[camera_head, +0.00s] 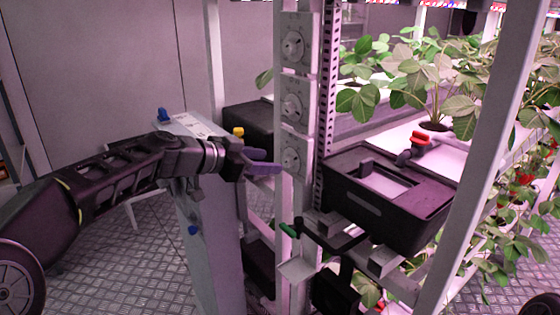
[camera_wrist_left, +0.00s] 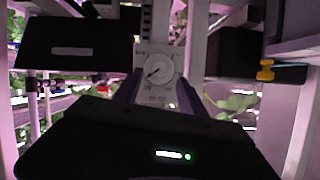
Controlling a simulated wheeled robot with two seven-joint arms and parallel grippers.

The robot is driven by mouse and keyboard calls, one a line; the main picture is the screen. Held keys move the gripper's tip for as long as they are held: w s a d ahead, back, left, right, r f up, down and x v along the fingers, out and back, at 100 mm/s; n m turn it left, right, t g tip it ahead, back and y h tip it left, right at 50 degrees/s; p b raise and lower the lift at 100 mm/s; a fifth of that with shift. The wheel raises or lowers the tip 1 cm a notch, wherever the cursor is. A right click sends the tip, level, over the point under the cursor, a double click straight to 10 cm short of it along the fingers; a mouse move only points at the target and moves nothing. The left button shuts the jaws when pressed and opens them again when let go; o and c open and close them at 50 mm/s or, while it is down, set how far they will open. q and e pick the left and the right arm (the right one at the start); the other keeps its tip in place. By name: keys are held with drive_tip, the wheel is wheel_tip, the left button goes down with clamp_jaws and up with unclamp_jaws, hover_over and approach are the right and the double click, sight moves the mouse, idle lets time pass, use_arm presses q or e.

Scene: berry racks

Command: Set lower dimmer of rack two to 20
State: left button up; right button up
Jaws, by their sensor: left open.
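Three white dimmer panels with round knobs are stacked on the rack post in the head view: an upper dimmer (camera_head: 292,45), a middle dimmer (camera_head: 291,107) and a lower dimmer (camera_head: 290,160). My left gripper (camera_head: 264,162) is open, with its purple fingers pointing at the lowest panel, just left of its knob. In the left wrist view a dimmer knob (camera_wrist_left: 158,71) with a dark pointer shows ahead, between the open fingers (camera_wrist_left: 152,92). The knob appears apart from the fingers. The dial numbers are too small to read. My right gripper is not in view.
A black tank (camera_head: 390,195) with a red-handled valve (camera_head: 420,139) sits right of the post. A green-handled valve (camera_head: 289,230) is below the lowest panel. A light upright cabinet (camera_head: 212,250) stands under my left forearm. Leafy plants (camera_head: 440,85) fill the shelf at right.

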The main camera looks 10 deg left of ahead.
sight(285, 162)
use_arm(q)
drive_tip(key=p+x, duration=0.1)
drive_tip(key=x, duration=0.4)
drive_tip(key=shift+w+d, duration=0.1)
drive_tip(key=shift+w, duration=0.1)
drive_tip(key=shift+f, duration=0.1)
clamp_jaws()
idle(0.3)
